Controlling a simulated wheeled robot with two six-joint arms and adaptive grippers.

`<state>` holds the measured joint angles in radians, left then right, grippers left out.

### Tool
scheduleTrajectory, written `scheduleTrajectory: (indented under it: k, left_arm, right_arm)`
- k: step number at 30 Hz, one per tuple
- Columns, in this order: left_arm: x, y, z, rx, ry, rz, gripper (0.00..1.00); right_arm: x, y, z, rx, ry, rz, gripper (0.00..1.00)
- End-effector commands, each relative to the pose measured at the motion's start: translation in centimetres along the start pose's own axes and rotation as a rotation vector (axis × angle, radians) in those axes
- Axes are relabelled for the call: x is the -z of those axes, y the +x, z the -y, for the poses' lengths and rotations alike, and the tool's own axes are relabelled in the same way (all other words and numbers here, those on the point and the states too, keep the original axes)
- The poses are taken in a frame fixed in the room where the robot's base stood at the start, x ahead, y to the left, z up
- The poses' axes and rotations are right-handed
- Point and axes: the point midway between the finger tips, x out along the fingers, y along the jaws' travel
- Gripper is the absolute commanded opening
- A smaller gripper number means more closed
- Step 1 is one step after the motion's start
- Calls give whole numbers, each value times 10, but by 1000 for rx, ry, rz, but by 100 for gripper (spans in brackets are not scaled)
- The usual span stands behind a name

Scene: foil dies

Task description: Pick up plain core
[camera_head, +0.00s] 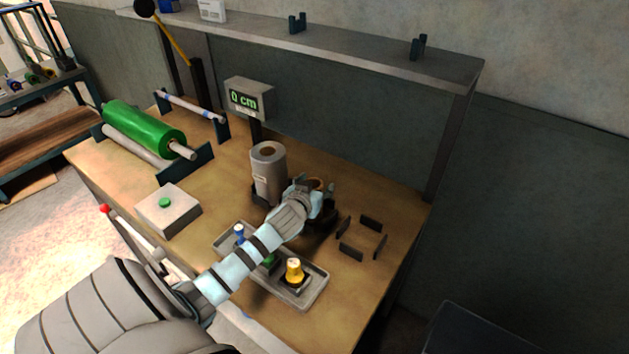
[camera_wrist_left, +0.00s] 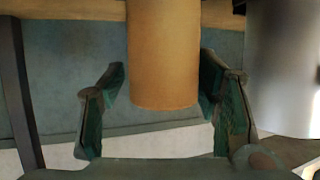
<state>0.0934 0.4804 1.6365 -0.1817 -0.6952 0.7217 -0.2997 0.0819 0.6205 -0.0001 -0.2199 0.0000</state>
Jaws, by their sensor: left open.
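The plain core, a bare brown cardboard tube (camera_wrist_left: 164,45), stands between the two fingers of my left gripper (camera_wrist_left: 162,76) in the left wrist view. The fingers are open, one on each side; a gap shows on the left, and the right finger looks close to the tube. In the head view, my left gripper (camera_head: 322,196) is beside the grey roll, and only a bit of the core's brown rim (camera_head: 317,183) shows past it. My right gripper is not in view.
A grey wrapped roll (camera_head: 267,178) stands just left of the gripper. A grey tray (camera_head: 310,292) with small coloured pieces lies under my left arm. Short dark posts (camera_head: 351,253) stand to the right. A display (camera_head: 246,99) reads "0 cm". A green roller (camera_head: 143,128) is at left.

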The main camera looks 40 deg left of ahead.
Motion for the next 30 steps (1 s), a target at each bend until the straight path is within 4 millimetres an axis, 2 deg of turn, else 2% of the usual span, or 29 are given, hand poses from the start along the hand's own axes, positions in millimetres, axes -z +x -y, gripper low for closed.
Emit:
scheduleTrajectory:
  k: [3,5,12,21,24,30]
  left_arm:
    - [-7,24,2,1,-3,1,57]
    - [-6,32,1,0,-2,1,57]
    - [-5,35,1,0,0,1,56]
    - [-5,34,1,0,0,1,8]
    - [-5,34,1,0,0,1,3]
    - [-5,34,1,0,0,1,0]
  right_arm:
    - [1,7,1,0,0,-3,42]
    - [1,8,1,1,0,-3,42]
    - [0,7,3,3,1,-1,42]
    - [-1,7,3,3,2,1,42]
    - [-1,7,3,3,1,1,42]
    - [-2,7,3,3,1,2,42]
